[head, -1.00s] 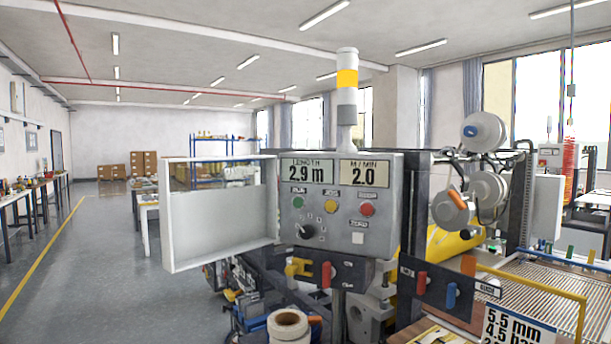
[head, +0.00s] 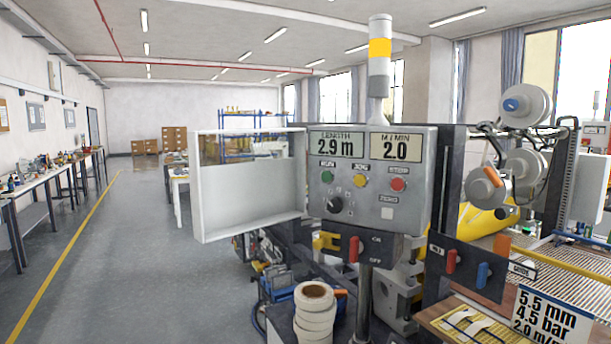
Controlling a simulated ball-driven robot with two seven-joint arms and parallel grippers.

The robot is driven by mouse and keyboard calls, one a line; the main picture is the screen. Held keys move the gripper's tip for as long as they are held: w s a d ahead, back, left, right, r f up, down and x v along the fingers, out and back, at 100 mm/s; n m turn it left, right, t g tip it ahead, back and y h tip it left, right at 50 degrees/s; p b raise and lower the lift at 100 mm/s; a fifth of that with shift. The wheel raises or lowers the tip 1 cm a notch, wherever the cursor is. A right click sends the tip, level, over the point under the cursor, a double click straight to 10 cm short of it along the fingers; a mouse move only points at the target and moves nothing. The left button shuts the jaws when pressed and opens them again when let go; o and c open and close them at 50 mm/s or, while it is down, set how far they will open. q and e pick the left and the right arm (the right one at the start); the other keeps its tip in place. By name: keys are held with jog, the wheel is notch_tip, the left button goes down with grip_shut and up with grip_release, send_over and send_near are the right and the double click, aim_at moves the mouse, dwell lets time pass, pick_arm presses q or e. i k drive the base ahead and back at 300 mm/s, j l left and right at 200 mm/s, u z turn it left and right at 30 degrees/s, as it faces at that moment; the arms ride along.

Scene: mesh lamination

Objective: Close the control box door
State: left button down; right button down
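The grey control box (head: 371,184) stands on a post in the middle of the head view. Its face shows two displays, 2.9 m and 2.0, with green, yellow and red buttons and a black knob below. The white-framed control box door (head: 250,208) stands open, swung out to the left of the box, with a see-through window in its upper part. Neither of my grippers is in the view.
A signal tower (head: 379,62) rises behind the box. Below stand a stack of white rolls (head: 315,312) and a dark lever panel (head: 468,266). The laminating machine fills the right. Open grey floor (head: 120,270) lies at the left.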

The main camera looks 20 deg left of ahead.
aim_at(229, 200)
jog(key=i+j+z, duration=0.15)
jog(key=j+z, duration=0.2)
jog(key=i+j+z, duration=0.1)
jog(key=j+z, duration=0.8)
jog(key=j, duration=0.7)
jog(key=j+z, duration=0.15)
jog(key=j, duration=0.7)
jog(key=k+j+z, duration=0.15)
jog(key=j, duration=0.7)
